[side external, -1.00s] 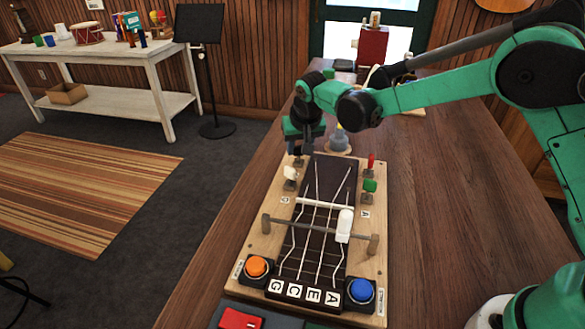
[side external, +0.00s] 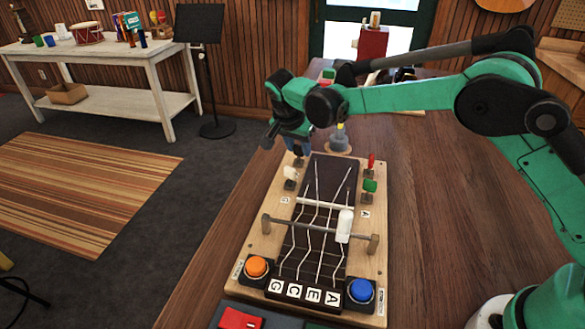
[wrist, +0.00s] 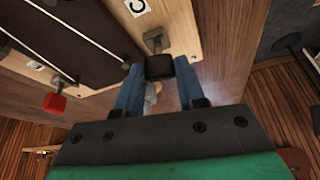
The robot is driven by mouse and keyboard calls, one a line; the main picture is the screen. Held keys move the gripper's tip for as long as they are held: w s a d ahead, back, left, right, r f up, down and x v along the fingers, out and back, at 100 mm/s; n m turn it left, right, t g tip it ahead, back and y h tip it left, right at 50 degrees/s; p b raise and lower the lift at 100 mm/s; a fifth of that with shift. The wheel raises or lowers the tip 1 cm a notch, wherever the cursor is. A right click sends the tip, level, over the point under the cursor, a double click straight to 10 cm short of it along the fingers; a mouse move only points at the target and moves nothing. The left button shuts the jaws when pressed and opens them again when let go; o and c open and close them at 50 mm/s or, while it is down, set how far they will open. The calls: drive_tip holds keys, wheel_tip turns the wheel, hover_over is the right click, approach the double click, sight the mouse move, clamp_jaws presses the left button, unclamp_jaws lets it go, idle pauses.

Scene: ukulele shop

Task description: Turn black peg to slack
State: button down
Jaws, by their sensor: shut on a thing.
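The black peg (wrist: 160,66) shows in the wrist view on its metal post at the corner of the wooden ukulele board (side external: 252,232). The blue fingers of my gripper (wrist: 158,86) are on both sides of it, shut on it. In the side view my gripper (side external: 299,150) is at the far left corner of the board, with the wrist tilted, and the black peg (side external: 298,162) is partly hidden below it. The white peg (side external: 290,173) stands nearer on the same side. The red peg (side external: 371,161) and green peg (side external: 370,185) stand on the right side.
Strings cross the dark fretboard (side external: 318,235) under a crossbar with a white slider (side external: 344,226). An orange button (side external: 257,266) and a blue button (side external: 360,290) are at the near end. A small grey stand (side external: 339,141) is just behind the board. The table right of the board is clear.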

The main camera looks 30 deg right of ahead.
sight(298, 146)
idle(0.3)
drive_tip(key=c, duration=0.5)
unclamp_jaws()
drive_tip(key=v, duration=0.5)
drive_tip(key=shift+r, duration=0.1)
drive_tip(key=shift+a+r, duration=0.1)
drive_tip(key=shift+r, duration=0.1)
